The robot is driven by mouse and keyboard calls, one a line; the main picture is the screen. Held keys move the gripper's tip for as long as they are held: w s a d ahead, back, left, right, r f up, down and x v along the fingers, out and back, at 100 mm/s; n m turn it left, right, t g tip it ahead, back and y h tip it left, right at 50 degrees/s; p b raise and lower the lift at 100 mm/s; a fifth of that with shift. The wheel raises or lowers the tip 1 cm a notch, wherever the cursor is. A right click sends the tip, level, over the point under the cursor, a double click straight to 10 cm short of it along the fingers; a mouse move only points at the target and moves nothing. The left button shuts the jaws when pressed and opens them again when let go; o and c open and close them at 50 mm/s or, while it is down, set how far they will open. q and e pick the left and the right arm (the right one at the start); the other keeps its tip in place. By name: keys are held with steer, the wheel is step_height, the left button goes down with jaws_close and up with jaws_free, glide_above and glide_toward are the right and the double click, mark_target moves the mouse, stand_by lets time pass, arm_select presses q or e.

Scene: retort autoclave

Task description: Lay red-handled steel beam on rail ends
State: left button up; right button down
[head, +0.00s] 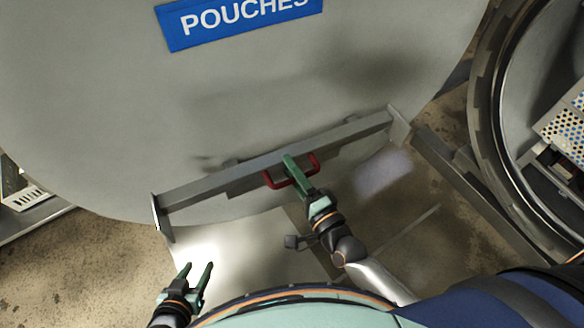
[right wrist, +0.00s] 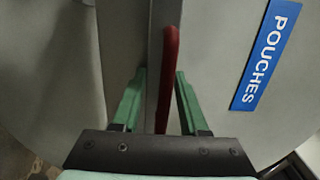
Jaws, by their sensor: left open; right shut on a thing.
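The steel beam (head: 350,138) is a long grey bar with an upright plate at each end, slanting across the head view in front of the big grey vessel. Its red handle (head: 276,183) is at about mid-length. My right gripper (head: 290,165) is shut on the handle; in the right wrist view the red handle (right wrist: 171,70) stands between the green fingers, next to a grey bar edge. My left gripper (head: 197,268) is open and empty, below the beam's left part and apart from it. I cannot clearly tell the rail ends in these views.
The grey vessel front (head: 300,85) with a blue POUCHES sign (head: 238,17) fills the space behind the beam. At right are a round open vessel mouth (head: 490,130) and a long dark floor member (head: 450,165). A low grey unit (head: 25,195) stands at far left.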

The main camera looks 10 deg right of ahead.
steer(key=shift+w+r+p, duration=0.1)
steer(key=shift+r+p, duration=2.15)
steer(key=shift+r, duration=1)
step_height(320, 180, up, 2)
steer(key=shift+r, duration=0.25)
steer(key=shift+a, duration=0.1)
